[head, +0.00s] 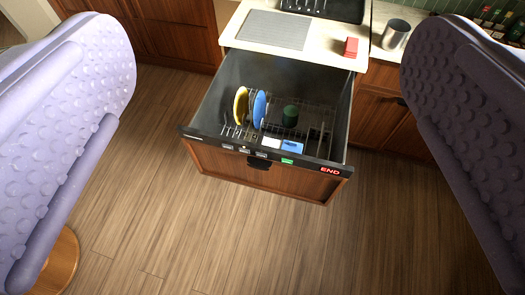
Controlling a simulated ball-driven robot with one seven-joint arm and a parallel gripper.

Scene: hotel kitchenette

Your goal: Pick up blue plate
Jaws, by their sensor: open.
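A blue plate (259,109) stands upright on edge in the wire rack of a pulled-out dishwasher drawer (213,100). A yellow plate (240,105) stands upright just to its left. My gripper (268,150) shows as two large, pale purple, studded fingers at the left and right edges of the picture. The fingers are wide apart with nothing between them close by. The blue plate lies well beyond them, seen through the gap. The lower part of the blue plate is partly hidden by the rack wires.
A dark green cup (290,116) sits in the drawer right of the plates. The drawer front (262,178) bears a lit END display. The counter (325,45) behind holds a red block (351,47) and a metal cup (396,34). Wooden floor in front is clear; a round wooden top (62,262) shows lower left.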

